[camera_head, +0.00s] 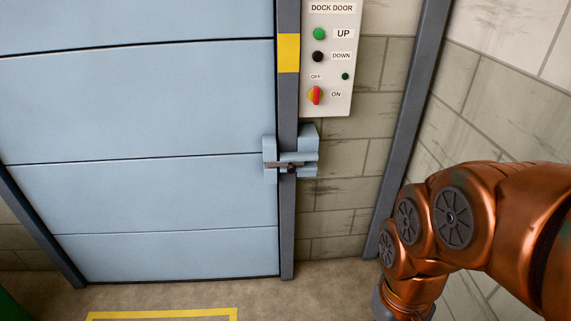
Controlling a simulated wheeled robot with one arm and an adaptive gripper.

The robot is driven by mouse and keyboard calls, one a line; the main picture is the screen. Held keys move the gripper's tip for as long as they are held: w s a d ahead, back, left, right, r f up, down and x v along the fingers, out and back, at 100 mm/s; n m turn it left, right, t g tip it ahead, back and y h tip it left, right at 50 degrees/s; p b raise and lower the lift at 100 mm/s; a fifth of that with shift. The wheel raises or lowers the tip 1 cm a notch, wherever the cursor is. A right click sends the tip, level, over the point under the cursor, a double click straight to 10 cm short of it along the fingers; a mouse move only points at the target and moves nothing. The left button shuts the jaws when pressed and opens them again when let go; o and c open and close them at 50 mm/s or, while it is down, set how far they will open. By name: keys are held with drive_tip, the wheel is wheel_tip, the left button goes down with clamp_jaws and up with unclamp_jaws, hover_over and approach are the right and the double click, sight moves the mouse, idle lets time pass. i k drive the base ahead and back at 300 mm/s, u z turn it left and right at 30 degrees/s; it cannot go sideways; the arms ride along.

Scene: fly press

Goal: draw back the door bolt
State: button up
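The door bolt (289,158) is a grey bar lying level at the right edge of the pale blue dock door (140,190). It spans from a small blue-grey block (269,152) on the door, across the dark door post, to a larger block (309,140) on the wall side. A small dark knob (291,169) sits on the bar near its middle. My copper arm hangs at the lower right, well apart from the bolt. My gripper is out of view below the bottom edge.
A control box (330,100) labelled DOCK DOOR is on the wall above the bolt, with a green UP button, a black DOWN button and a red-yellow switch. A grey post (410,110) stands right of it. Yellow floor marking (160,313) lies before the door.

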sight(291, 169)
drive_tip(key=k, duration=0.65)
drive_tip(key=u, duration=0.7)
drive_tip(key=i, duration=1.15)
drive_tip(key=u, duration=1)
